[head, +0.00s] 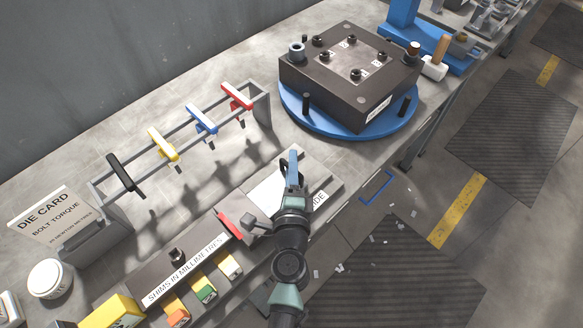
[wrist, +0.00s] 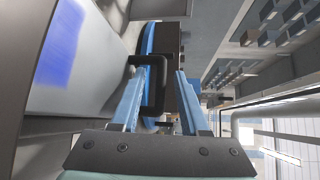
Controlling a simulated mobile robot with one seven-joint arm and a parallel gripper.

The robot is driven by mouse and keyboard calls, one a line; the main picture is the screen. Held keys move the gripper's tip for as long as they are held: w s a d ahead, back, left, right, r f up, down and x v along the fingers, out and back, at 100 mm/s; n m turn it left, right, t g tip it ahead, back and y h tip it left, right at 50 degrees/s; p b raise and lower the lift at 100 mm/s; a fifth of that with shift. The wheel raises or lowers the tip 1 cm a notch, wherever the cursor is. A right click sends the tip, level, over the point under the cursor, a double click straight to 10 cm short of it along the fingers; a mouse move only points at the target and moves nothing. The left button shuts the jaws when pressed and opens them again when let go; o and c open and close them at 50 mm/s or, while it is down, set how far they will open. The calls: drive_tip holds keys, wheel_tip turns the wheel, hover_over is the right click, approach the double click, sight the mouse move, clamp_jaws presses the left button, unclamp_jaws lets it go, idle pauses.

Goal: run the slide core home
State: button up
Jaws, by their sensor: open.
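My gripper (head: 291,163) is open above a pale plate (head: 265,196) on the bench, in the head view. A label ending in "IDE" (head: 319,199) is partly hidden by my arm. In the wrist view, a black D-shaped handle (wrist: 162,85) shows at my two blue fingers (wrist: 158,85), overlapping the left one. I cannot tell whether they touch. The grey plate with a blue patch (wrist: 62,45) lies left of the fingers. The handle is hidden by my gripper in the head view, and I cannot make out the slide core's body.
A dark die block (head: 345,75) stands on a blue round table (head: 300,112) beyond my gripper. A rack with coloured T-handles (head: 205,122) is at the left. A red piece (head: 229,224) and a shim holder (head: 185,268) lie near my arm. The bench's front edge is close.

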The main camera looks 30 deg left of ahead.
drive_tip(key=b+v, duration=0.2)
drive_tip(key=v, duration=1.1)
